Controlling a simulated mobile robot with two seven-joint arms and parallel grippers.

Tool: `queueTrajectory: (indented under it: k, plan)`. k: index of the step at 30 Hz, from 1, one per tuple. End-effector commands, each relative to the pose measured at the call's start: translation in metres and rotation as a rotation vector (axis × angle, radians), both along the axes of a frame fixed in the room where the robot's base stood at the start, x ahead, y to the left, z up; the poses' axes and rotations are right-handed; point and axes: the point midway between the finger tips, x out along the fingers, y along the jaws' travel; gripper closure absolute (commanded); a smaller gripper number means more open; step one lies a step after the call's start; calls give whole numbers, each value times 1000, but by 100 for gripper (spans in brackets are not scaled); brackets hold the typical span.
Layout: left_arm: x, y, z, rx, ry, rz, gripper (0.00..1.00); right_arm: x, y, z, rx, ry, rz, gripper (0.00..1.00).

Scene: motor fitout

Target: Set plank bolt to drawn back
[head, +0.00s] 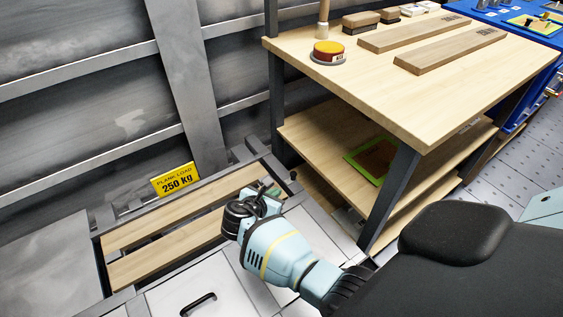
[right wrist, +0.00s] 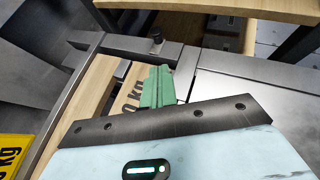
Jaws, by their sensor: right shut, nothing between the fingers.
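The planks (head: 140,232) lie in a grey metal frame, and a yellow plank load sign (head: 175,180) stands behind them. A small dark knob, which looks like the plank bolt (right wrist: 156,40), stands on the frame at the planks' end. It also shows in the head view (head: 293,175). My right gripper (head: 270,188) is over the right end of the planks, with its green fingers (right wrist: 157,86) shut and empty. In the right wrist view the fingertips are just short of the knob, apart from it in the picture. How far the bolt is drawn I cannot tell. My left gripper is out of view.
A wooden workbench (head: 400,100) with a lower shelf stands to the right of the frame, its dark leg close to my right arm. Two boards (head: 450,50) and a red and yellow tin (head: 328,50) sit on top. A grey panel with a black handle (head: 198,304) lies in front.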

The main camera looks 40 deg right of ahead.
Motion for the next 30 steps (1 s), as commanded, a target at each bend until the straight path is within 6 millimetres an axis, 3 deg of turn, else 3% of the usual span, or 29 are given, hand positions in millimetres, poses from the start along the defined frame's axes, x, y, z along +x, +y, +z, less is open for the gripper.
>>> queueTrajectory:
  k: [3, 9, 30]
  plan:
    - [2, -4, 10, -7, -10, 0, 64, -6, 17, 12, 3, -1, 2, 100]
    - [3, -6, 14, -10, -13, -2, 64, -13, 31, 20, 1, -1, 2, 100]
    - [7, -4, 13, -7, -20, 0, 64, -14, 33, 20, 1, 0, 1, 100]
